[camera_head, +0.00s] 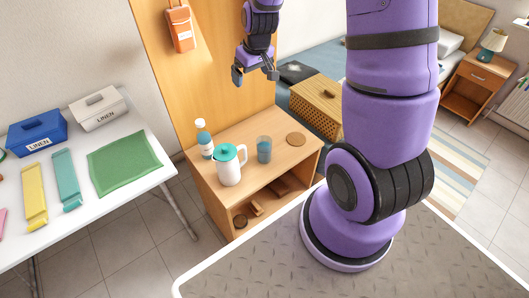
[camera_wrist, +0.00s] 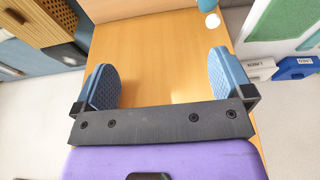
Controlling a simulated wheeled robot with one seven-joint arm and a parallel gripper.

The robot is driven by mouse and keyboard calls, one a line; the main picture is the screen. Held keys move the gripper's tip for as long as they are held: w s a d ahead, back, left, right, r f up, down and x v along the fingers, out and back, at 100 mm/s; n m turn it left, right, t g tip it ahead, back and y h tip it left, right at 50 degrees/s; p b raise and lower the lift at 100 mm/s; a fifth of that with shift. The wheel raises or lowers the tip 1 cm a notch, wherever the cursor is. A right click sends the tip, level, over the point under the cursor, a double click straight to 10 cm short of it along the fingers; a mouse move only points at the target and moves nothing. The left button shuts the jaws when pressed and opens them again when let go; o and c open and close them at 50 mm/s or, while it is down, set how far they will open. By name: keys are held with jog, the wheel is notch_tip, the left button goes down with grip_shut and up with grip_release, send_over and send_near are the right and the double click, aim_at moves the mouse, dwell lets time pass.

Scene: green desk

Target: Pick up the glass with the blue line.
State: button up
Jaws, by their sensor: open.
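A glass (camera_head: 264,150) with a blue tint stands upright on top of the small wooden cabinet in the head view, just right of a white jug. It is too small to make out a separate blue line. My gripper (camera_head: 254,76) is open and empty, in the air above and behind the glass, in front of the wooden panel. In the wrist view my gripper (camera_wrist: 165,76) has its two blue finger pads wide apart, with only wooden surface between them. I cannot make out the glass in the wrist view.
The white jug (camera_head: 229,170) with a teal lid and a bottle (camera_head: 204,139) stand left of the glass on the wooden cabinet (camera_head: 262,183). A round coaster (camera_head: 296,139) lies to its right. The wooden panel (camera_head: 160,60) rises behind. A white table (camera_head: 140,133) stands left.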

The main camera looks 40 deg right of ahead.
jog(key=w+d+f, duration=0.1)
jog(key=d+f, duration=0.2)
jog(key=f, duration=1.1)
jog(key=g, duration=0.1)
send_near(264, 144)
jog(key=shift+s+a+f, duration=0.1)
jog(key=shift+a+f, duration=0.15)
jog(key=shift+f, duration=0.9)
jog(key=shift+a+f, duration=0.3)
jog(key=shift+f, duration=0.85)
jog(key=shift+s+a+f, duration=0.1)
jog(key=shift+a+f, duration=0.15)
jog(key=shift+f, duration=0.9)
jog(key=c, duration=1.2)
